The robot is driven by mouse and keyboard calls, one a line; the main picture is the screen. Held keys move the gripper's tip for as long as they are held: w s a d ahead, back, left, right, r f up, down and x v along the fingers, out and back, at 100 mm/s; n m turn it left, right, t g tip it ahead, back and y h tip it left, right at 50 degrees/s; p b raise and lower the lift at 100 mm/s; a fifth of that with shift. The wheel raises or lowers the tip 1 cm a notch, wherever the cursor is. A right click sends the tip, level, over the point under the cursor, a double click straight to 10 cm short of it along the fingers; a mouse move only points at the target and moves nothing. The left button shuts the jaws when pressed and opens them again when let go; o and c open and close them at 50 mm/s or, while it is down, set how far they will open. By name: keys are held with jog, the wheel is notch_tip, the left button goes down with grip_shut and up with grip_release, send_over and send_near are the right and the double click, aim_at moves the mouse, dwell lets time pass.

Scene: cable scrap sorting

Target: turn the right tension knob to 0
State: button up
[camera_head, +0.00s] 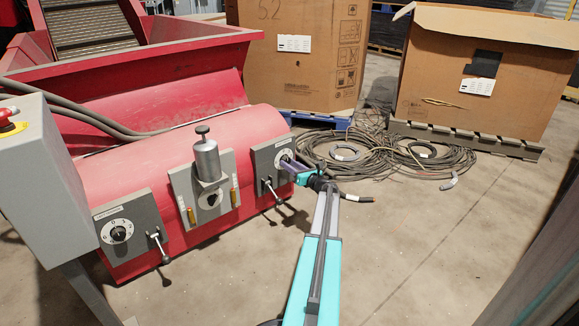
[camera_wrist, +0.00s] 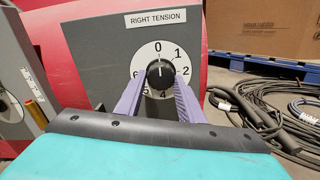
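The right tension knob (camera_wrist: 160,74) is a round black knob on a white dial with numbers, under a label reading RIGHT TENSION. The 0 is at the top of the dial, and the knob's light mark appears to point up toward it. My gripper (camera_wrist: 160,84) has its two purple fingers at the knob, one on each side. I cannot tell whether they touch it. In the head view my gripper (camera_head: 291,167) is at the right grey panel (camera_head: 268,158) and hides most of the knob.
A centre block with a metal cylinder (camera_head: 207,160) and another dial knob (camera_head: 118,233) are to the left. Coiled cables (camera_head: 350,155) lie on the floor behind my arm, with cardboard boxes (camera_head: 300,60) beyond.

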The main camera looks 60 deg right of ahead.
jog(key=o, duration=0.4)
jog(key=shift+w+a, duration=0.1)
jog(key=shift+w, duration=0.05)
jog(key=shift+c, duration=0.2)
jog(key=p+v, duration=0.5)
jog(key=v, duration=0.9)
